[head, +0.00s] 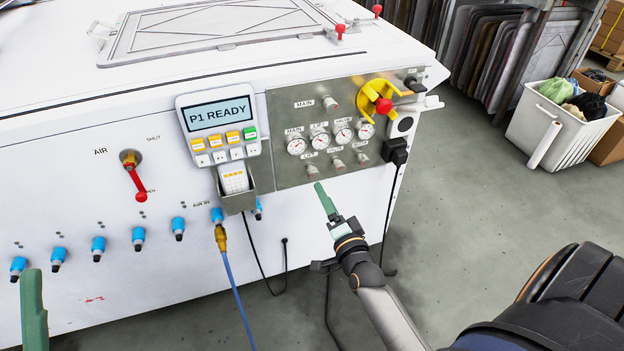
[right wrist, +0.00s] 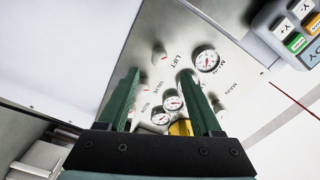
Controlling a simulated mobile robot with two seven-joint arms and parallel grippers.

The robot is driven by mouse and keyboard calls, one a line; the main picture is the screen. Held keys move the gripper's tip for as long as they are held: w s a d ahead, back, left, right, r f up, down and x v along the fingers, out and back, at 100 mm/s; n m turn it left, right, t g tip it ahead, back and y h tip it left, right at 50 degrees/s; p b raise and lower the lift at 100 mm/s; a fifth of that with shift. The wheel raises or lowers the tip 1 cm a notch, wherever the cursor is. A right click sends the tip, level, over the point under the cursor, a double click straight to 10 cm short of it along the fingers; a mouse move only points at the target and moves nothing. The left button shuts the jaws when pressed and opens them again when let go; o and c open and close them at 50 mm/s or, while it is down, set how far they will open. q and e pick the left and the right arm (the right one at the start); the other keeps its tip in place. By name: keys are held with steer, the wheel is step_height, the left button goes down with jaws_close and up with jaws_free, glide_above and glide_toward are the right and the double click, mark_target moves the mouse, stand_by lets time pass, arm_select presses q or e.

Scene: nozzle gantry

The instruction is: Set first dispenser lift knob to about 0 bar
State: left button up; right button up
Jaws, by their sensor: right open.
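The lift knob (head: 312,170) is a small silver knob in the lower row of the grey panel, under a label reading LIFT. It also shows in the right wrist view (right wrist: 158,57), just beyond the fingertips. My right gripper (head: 321,187) is open and empty, just below and in front of this knob. Its two green fingers (right wrist: 161,73) stand apart in the right wrist view; no contact shows. The lift gauge (head: 320,141) is a round white dial above the knob; its reading is too small to tell. My left gripper (head: 34,310) shows only a green finger at lower left.
Other gauges (head: 296,146) and knobs (head: 338,165) sit close by on the panel. A yellow and red rotary switch (head: 379,104) is at upper right. A black plug (head: 396,151) and a grey display unit (head: 217,112) flank the panel. Open floor lies right.

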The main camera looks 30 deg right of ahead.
mark_target(314, 177)
steer(key=b+x, duration=0.2)
steer(key=x, duration=0.6)
steer(key=shift+w, duration=0.3)
jaws_close()
